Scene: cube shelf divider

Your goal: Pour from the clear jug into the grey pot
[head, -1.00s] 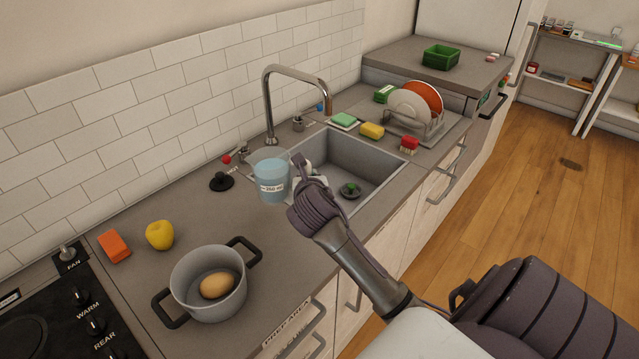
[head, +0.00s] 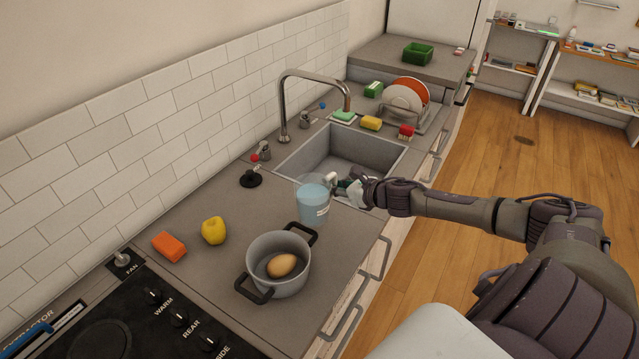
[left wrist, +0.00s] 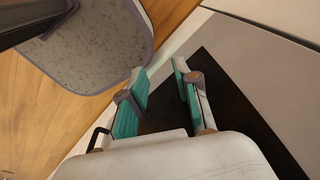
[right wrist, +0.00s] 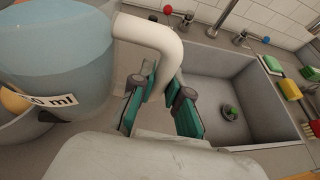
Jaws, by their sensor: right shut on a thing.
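The clear jug (head: 313,206) holds pale blue liquid and stands roughly upright just behind and right of the grey pot, in the head view. My right gripper (head: 347,190) is shut on the jug's white handle, seen closely in the right wrist view (right wrist: 158,88). The jug's label ends in "ml" in the right wrist view. The grey pot (head: 262,250) has two dark handles and sits on the counter with a brown egg (head: 281,265) inside. My left gripper (left wrist: 160,92) is open and empty, seen only in the left wrist view.
A yellow apple (head: 213,230) and an orange block (head: 169,246) lie left of the pot. The stove (head: 100,335) is at the front left. The sink (head: 320,150) with its tap (head: 284,110) is behind the jug. Sponges and a dish rack stand beyond.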

